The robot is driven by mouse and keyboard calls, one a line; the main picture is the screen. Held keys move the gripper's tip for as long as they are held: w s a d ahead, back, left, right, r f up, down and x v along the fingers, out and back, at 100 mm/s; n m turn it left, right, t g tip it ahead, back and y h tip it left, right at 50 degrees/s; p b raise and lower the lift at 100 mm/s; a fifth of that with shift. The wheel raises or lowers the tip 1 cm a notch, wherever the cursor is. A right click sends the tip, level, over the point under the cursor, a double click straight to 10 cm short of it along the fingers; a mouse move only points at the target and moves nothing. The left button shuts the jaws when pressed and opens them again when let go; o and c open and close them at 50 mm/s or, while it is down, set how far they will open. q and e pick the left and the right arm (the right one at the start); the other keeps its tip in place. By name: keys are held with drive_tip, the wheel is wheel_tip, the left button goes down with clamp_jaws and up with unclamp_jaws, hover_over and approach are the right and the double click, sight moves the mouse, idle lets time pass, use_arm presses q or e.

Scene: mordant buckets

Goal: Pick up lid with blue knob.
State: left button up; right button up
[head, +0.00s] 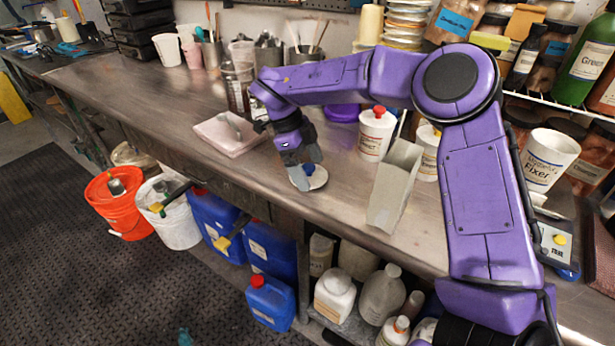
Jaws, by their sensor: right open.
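The lid (318,181) is a small pale disc with a blue knob (309,168). It lies on the metal counter near its front edge, in the middle of the head view. My right gripper (305,180) reaches down over the lid from above. Its grey fingers are open, with the knob showing beside or between them. The fingers hide part of the lid, and I cannot tell whether they touch the knob. My left gripper is not in view.
An orange bucket (108,205) and a white bucket (177,228) stand on the floor.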

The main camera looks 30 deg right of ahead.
drive_tip(key=shift+s+d+f, duration=0.15)
drive_tip(key=shift+f, duration=0.2)
drive_tip(key=c, duration=0.7)
drive_tip(key=shift+r, duration=0.15)
